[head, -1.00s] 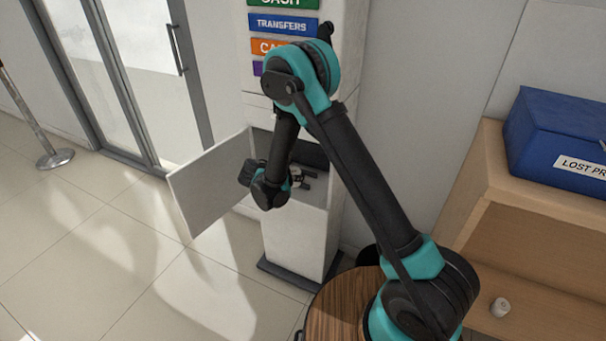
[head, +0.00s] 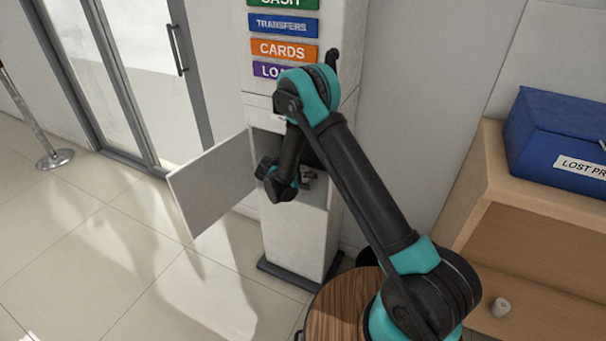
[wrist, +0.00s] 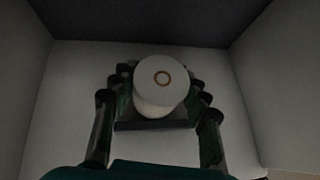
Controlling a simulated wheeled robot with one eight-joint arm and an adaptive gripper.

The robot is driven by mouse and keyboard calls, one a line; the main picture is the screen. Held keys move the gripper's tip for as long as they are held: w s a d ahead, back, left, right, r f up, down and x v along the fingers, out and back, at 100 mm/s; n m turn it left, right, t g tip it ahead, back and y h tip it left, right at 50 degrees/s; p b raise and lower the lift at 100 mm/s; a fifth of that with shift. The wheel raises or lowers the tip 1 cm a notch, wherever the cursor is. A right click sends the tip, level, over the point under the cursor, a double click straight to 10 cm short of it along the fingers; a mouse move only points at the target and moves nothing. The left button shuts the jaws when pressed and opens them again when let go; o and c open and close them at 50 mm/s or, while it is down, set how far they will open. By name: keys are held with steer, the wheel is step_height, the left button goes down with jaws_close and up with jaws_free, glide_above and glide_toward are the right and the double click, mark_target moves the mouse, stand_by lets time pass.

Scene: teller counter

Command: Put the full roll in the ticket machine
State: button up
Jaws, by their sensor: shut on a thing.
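The ticket machine (head: 295,235) is a tall white column with coloured labels, and its compartment door (head: 212,185) hangs open to the left. My gripper (head: 308,177) reaches into the open compartment; my arm partly covers the opening. In the wrist view my gripper (wrist: 160,88) is shut on a white roll (wrist: 162,100), whose round end with a brown core ring faces the camera. The compartment walls (wrist: 80,75) surround it. A dark flat part shows under the roll; I cannot tell whether the roll touches it or the back wall.
A blue lost-property box (head: 560,125) stands on top. A round wooden surface (head: 340,305) is beside my arm's base. The floor left of the machine is clear, with a post (head: 48,150) farther off.

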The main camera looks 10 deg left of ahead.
steer(key=shift+w+f, duration=0.2)
steer(key=shift+f, duration=0.35)
steer(key=shift+f, duration=0.1)
steer(key=o, duration=1.3)
steer(key=v, duration=1.2)
